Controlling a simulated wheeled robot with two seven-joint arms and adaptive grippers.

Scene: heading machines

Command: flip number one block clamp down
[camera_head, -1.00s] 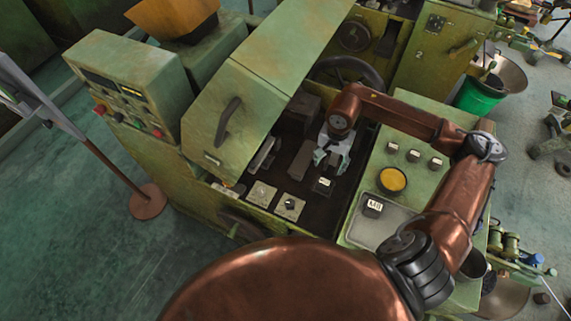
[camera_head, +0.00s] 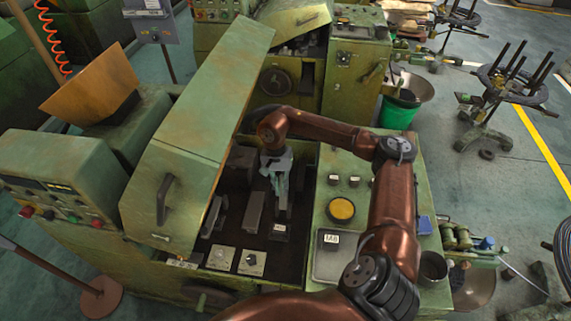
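The open machine bay (camera_head: 230,230) lies under the raised green cover. In it are upright dark block parts, including a long dark bar (camera_head: 254,210). A small black block with a white label (camera_head: 280,230) sits at the front right of the bay; its label is too small to read. I cannot tell for sure which part is the number one block clamp. My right gripper (camera_head: 279,188) points down into the bay, just behind the labelled block and right of the dark bar. Its fingertips blend with the parts below, so contact and opening are unclear. My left gripper is out of view.
The raised cover (camera_head: 200,130) with a handle walls the bay on the left. Two square plates (camera_head: 236,260) lie at the bay's front. A side panel to the right carries a yellow button (camera_head: 341,209) and a tray with another labelled black block (camera_head: 331,239).

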